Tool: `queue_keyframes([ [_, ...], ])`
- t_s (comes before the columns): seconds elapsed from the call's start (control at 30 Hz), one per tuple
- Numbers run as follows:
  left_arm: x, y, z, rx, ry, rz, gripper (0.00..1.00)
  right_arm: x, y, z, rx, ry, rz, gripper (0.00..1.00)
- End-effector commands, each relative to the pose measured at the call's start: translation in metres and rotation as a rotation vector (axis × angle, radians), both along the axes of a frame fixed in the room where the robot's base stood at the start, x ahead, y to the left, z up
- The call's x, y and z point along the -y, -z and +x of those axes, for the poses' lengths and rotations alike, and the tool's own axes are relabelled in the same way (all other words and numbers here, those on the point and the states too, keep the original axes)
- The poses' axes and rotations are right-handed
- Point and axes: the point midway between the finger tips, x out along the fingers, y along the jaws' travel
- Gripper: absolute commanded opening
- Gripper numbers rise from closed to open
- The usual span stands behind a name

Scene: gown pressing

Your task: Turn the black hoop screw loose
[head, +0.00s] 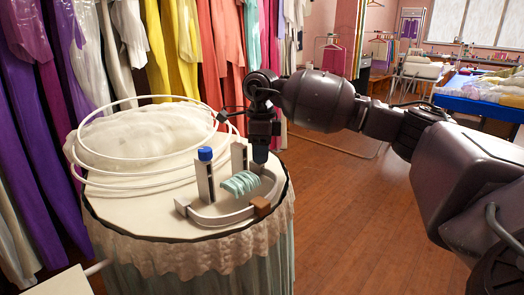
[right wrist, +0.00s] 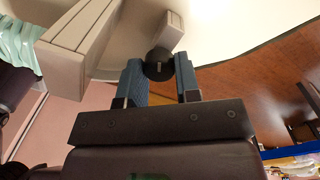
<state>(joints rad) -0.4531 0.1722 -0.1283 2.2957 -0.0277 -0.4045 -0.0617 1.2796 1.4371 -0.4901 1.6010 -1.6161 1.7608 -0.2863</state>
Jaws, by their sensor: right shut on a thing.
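The black hoop screw (right wrist: 158,64) shows in the right wrist view as a dark round knob between the two blue finger pads of my right gripper (right wrist: 160,82). The gripper is shut on it. In the head view my right gripper (head: 261,152) points down at the back right of the round table, and the screw is hidden there. A pale curved hoop frame (head: 215,219) with a brown block (head: 261,206) lies beside it. Two pale uprights stand at the frame, the left one topped by a blue knob (head: 205,153). My left gripper is not in view.
The round table (head: 120,212) has a pale skirt. Large white wire hoops (head: 135,184) and a white cloth mound (head: 150,140) fill its left side. Teal pleated fabric (head: 240,183) sits near the uprights. Hanging gowns (head: 180,50) stand close behind; open wooden floor (head: 345,215) lies right.

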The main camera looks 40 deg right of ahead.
Motion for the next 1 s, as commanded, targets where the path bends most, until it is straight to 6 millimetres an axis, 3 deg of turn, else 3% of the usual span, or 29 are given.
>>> queue_keyframes([
  [0.4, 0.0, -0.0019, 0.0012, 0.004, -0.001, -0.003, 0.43, -0.0007, 0.001, 0.0004, -0.001, -0.168, 0.0, 0.07],
  [0.9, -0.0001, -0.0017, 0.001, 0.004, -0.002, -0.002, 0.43, -0.0007, 0.0016, 0.0003, -0.002, -0.187, 0.001, 0.07],
  [0.93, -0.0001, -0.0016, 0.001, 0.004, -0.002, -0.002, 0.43, -0.0007, 0.0016, 0.0003, -0.002, -0.187, 0.001, 0.32],
  [1.0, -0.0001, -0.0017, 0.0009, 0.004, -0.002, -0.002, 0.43, -0.0007, 0.0016, 0.0002, -0.002, -0.186, 0.001, 0.43],
])
